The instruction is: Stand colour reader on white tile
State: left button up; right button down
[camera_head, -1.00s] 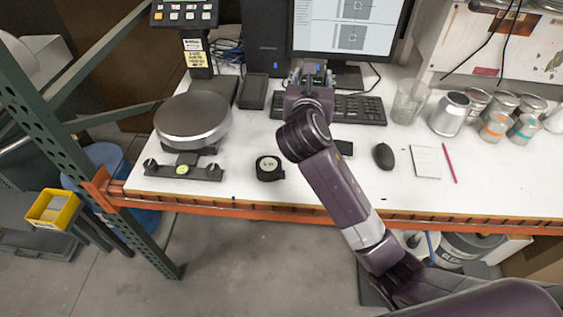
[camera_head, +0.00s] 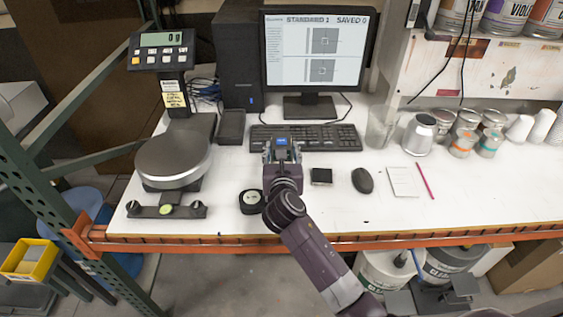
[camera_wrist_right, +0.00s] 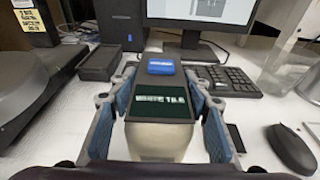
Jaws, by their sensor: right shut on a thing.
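The colour reader (camera_wrist_right: 163,100) is a dark upright device with a blue button, a lit screen reading something like "WHITE TILE", and a pale lower body. My right gripper (camera_head: 282,152) is shut on it, one blue-padded finger on each side in the right wrist view (camera_wrist_right: 160,110). The reader's blue top (camera_head: 281,141) shows in the head view, just in front of the keyboard. A round black object with a pale face (camera_head: 251,201) lies left of my right wrist near the front edge; I cannot tell whether it is the white tile. The reader's underside is hidden. My left gripper is out of view.
A scale (camera_head: 174,160) stands at left, a black tray (camera_head: 230,127) behind. The keyboard (camera_head: 305,137) and monitor (camera_head: 319,50) are beyond the gripper. A small black square (camera_head: 321,176), mouse (camera_head: 362,180), notepad (camera_head: 403,181) and glass beaker (camera_head: 381,127) are to the right.

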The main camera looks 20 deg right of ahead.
notch_tip(320, 180, down, 4)
jog(key=shift+f+b, duration=0.1)
jog(key=shift+b, duration=0.2)
jog(key=shift+w+f, duration=0.1)
jog(key=c, duration=1)
grip_release()
jog(key=shift+f, duration=0.2)
jog(key=shift+c, duration=0.2)
jog(key=shift+s+r, duration=0.1)
jog(key=shift+s, duration=0.1)
jog(key=b+v, duration=0.1)
jog(key=v, duration=1.1)
jog(key=shift+w, duration=0.1)
